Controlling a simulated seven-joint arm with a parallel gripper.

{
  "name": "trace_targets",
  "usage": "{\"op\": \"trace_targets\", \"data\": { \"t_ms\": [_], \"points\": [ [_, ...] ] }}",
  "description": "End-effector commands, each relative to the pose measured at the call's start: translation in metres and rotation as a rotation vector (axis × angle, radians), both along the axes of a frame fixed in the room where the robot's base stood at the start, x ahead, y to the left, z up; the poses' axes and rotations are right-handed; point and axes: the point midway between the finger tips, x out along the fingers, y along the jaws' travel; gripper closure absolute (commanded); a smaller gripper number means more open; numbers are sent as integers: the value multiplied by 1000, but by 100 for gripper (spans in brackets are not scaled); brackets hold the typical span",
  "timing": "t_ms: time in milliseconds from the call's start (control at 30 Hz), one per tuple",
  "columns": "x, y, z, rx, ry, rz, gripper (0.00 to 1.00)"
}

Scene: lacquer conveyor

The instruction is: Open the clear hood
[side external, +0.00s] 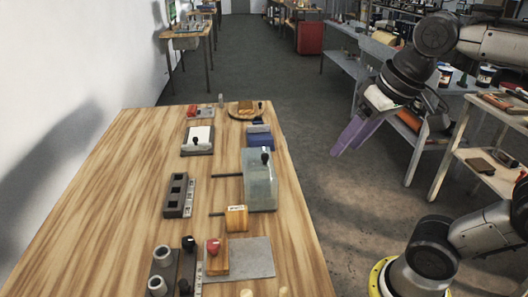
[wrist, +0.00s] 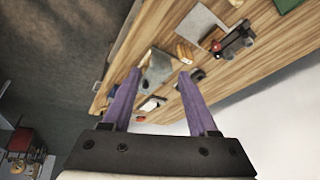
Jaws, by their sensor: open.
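The clear hood (side external: 260,184) is a translucent, pale grey-green box near the right edge of the wooden table, with a black knob (side external: 266,156) on it. It looks closed. In the wrist view the hood (wrist: 157,70) appears as a greyish shape between the finger ends. My gripper (side external: 342,148) is open and empty, its two purple fingers angled down to the left. It is in the air right of the table edge, well apart from the hood. What lies inside the hood cannot be made out.
A dark bar (side external: 227,176) juts left from the hood. An orange roller block (side external: 236,218) sits just in front of it and a blue box (side external: 260,136) behind it. A slotted dark block (side external: 179,195) stands left. The table's left half (side external: 110,190) is clear.

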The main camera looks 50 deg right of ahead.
Motion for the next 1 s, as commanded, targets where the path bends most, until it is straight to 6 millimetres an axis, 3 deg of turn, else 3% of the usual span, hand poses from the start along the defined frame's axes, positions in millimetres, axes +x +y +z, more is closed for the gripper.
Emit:
{"op": "trace_targets", "data": {
  "t_ms": [100, 200, 433, 567, 733, 833, 1000],
  "points": [
    [37, -6, 29, 33, 50, -96, 41],
    [70, -12, 46, 57, 95, -175, 41],
    [149, -32, 57, 94, 198, -330, 41],
    [193, -48, 47, 107, 255, -400, 41],
    [243, -69, 16, 112, 324, -455, 41],
    [262, -79, -5, 112, 356, -469, 41],
    [270, -88, -34, 112, 412, -485, 41]
  ]
}}
